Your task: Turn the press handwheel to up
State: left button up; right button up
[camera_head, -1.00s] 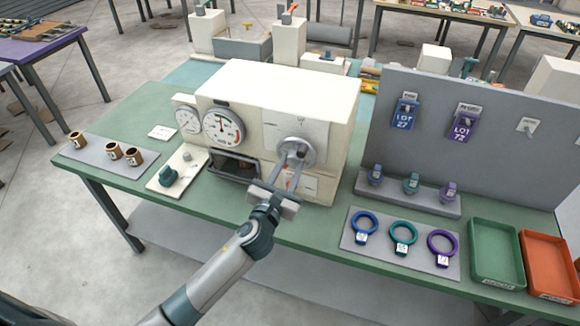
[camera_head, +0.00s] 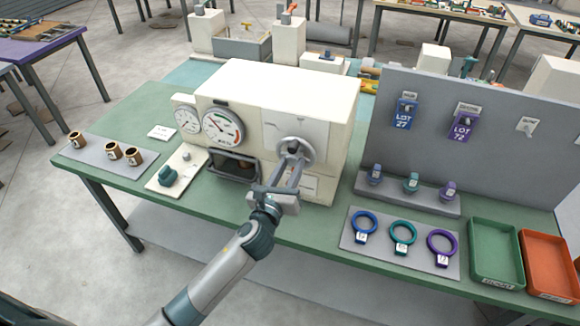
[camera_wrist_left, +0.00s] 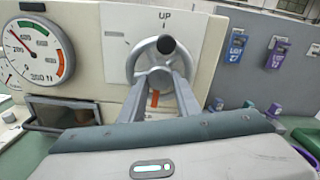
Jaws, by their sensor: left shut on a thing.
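The press handwheel (camera_head: 309,146) is a grey ring on the front of the cream press (camera_head: 270,95). In the left wrist view the handwheel (camera_wrist_left: 131,66) has a dark round knob (camera_wrist_left: 166,44) at its top, slightly right of centre, just below the printed UP mark (camera_wrist_left: 165,15). My left gripper (camera_head: 292,157) reaches up to the wheel from the front. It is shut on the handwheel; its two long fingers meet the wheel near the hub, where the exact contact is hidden. My right gripper is in neither view.
A round gauge (camera_head: 222,126) and an open-fronted window (camera_head: 233,166) sit left of the wheel. A grey upright board (camera_head: 470,160) stands to the right. Blue, teal and purple rings lie on a mat (camera_head: 380,250) in front of it. Two trays (camera_head: 497,255) are at far right.

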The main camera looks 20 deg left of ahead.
pick_arm(q)
jog(key=n, duration=0.4)
jog(key=shift+n, duration=0.3)
jog(key=n, duration=0.4)
jog(key=shift+d+r+n, duration=0.1)
jog(key=shift+d+n, duration=0.05)
jog(key=shift+n, duration=0.15)
jog(key=n, duration=0.4)
jog(key=shift+r+n, duration=0.1)
jog(key=shift+n, duration=0.2)
jog(key=n, duration=0.4)
jog(key=shift+r, duration=0.1)
jog(key=n, duration=0.9)
jog(key=shift+n, duration=0.3)
jog(key=n, duration=0.4)
jog(key=shift+a, duration=0.2)
jog(key=n, duration=0.5)
jog(key=shift+a, duration=0.1)
